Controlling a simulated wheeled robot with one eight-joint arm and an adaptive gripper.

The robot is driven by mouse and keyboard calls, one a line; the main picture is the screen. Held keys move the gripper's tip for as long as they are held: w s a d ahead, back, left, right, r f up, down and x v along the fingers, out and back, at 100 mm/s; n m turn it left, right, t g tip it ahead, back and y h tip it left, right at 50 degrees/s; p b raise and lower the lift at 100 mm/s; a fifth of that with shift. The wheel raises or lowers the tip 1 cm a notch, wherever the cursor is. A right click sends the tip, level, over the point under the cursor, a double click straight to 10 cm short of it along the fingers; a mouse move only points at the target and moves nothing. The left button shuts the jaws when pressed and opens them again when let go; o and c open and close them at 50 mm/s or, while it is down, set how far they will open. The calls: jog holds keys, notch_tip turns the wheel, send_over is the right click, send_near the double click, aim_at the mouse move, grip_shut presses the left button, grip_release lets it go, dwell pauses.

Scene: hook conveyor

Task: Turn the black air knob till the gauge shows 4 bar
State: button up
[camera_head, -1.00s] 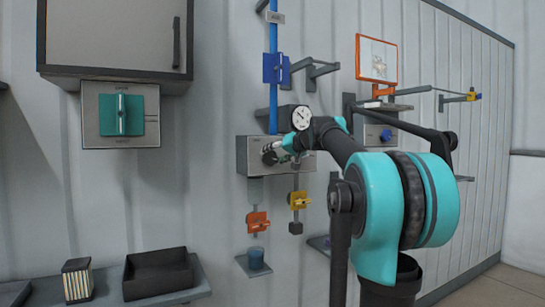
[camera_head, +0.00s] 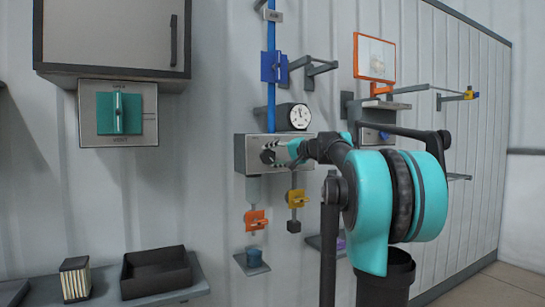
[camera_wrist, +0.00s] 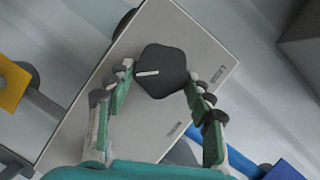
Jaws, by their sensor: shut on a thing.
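The black air knob (camera_wrist: 163,70) sits on a light grey panel box, with a white pointer line on its face. It also shows in the head view (camera_head: 267,156). My gripper (camera_wrist: 162,73) has one finger on each side of the knob and is shut on it. In the head view my gripper (camera_head: 283,153) reaches the knob from the right. The round white gauge (camera_head: 299,117) stands just above the panel box (camera_head: 240,152). Its dark needle points roughly straight up; the numbers are too small to read.
A blue valve (camera_head: 274,66) sits on a blue pipe above the box. An orange valve (camera_head: 256,220) and a yellow valve (camera_head: 296,198) hang below it. A teal switch (camera_head: 119,113) is at left, above a shelf with a black tray (camera_head: 157,272).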

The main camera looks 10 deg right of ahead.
dwell(0.3)
jog(key=o, duration=1.2)
jog(key=shift+c, duration=0.2)
jog(key=v, duration=1.2)
